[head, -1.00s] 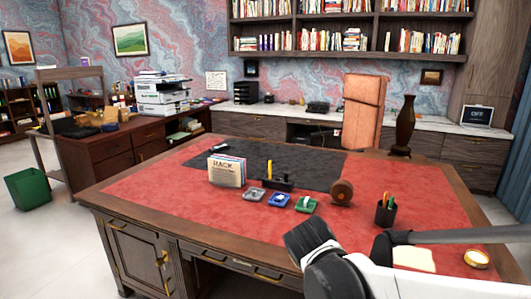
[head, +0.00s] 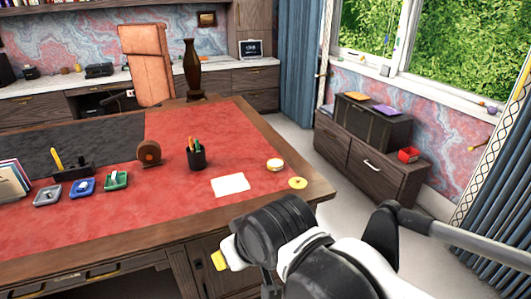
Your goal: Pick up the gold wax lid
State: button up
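The gold lid is a flat yellow-gold disc (head: 298,183) lying on the red leather near the desk's right corner, in the head view. A small round tin (head: 275,165) with a pale top and gold side stands just behind and left of it, apart from it. My arm reaches in from the lower right, in front of the desk. Its end, with a white and yellow part at the lower left, is where my gripper (head: 222,260) seems to be. Its fingers cannot be made out. Nothing of mine touches the lid.
A cream paper (head: 230,184) lies left of the lid, with a dark pen cup (head: 196,155) behind it. A round brown object (head: 149,152) stands further left. The wooden desk edge (head: 322,193) is close to the lid's right. A low cabinet (head: 365,160) stands beyond.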

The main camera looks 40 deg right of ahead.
aim_at(295, 183)
jog(key=z, duration=0.95)
